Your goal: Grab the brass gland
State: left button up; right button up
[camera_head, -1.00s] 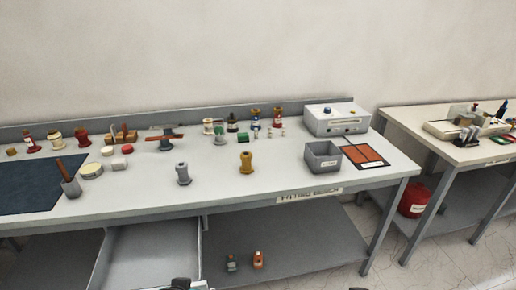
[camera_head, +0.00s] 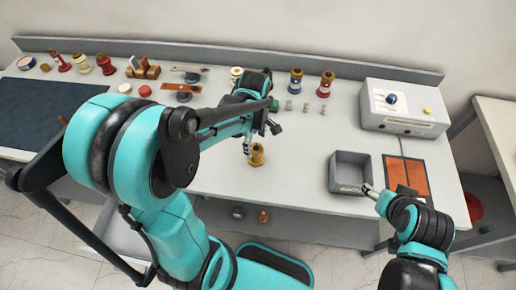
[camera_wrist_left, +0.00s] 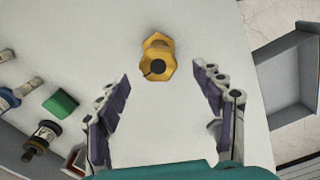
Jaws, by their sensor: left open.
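The brass gland (camera_head: 257,157) stands on the bench near its front edge, left of the grey bin. It looks like a short golden fitting with a hexagonal section and a dark central hole, seen from above in the left wrist view (camera_wrist_left: 157,58). My left gripper (camera_head: 260,138) reaches over the bench just behind the gland. In the left wrist view its fingers (camera_wrist_left: 161,78) are spread and empty, with the gland just past the fingertips, roughly between their lines. My right gripper (camera_head: 369,190) is small in view by the bin's front right corner; its jaw state is unclear.
The grey bin (camera_head: 349,187) and an orange-red panel (camera_head: 408,176) lie to the right. A control box (camera_head: 405,121) stands behind them. Red and blue bushings (camera_head: 325,86) and small pegs stand behind the gripper. A green piece (camera_wrist_left: 61,103) lies to the left in the wrist view.

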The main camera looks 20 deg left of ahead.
aim_at(256, 148)
pick_arm(q)
notch_tip(256, 148, down, 7)
jog(key=shift+w+d+r+b, duration=0.1)
jog(key=shift+r+b, duration=0.05)
jog(key=shift+b, duration=0.9)
grip_shut()
